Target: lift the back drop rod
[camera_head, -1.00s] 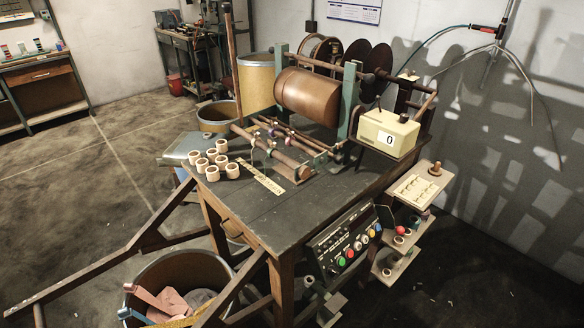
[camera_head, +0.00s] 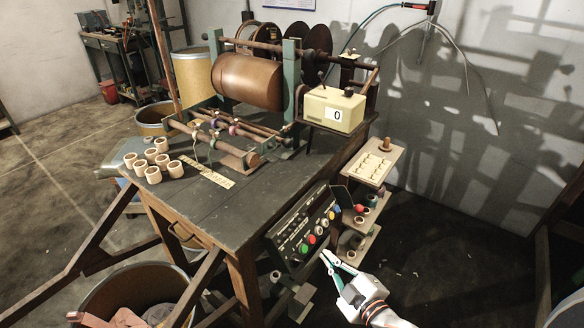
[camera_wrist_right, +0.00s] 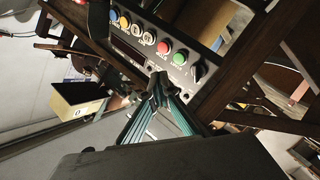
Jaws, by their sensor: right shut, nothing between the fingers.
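The tape winding machine stands on a dark table (camera_head: 215,212). Its big brown drum (camera_head: 247,82) hangs between green uprights. Several thin rods (camera_head: 225,137) run across low in front of the drum, with small coloured pieces on them; I cannot tell which one is the back drop rod. My right gripper (camera_head: 328,258) is at the lower right, shut and empty, in front of the shelves and well apart from the rods. In the right wrist view its fingers (camera_wrist_right: 158,88) point toward the button panel. My left gripper is not in view.
A button panel (camera_head: 304,228) hangs on the table's front right side. Small shelves (camera_head: 372,165) stand right of it. A cream counter box (camera_head: 334,109) reads 0. Several pale rings (camera_head: 153,174) sit at the table's left. A bin (camera_head: 130,290) stands on the floor.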

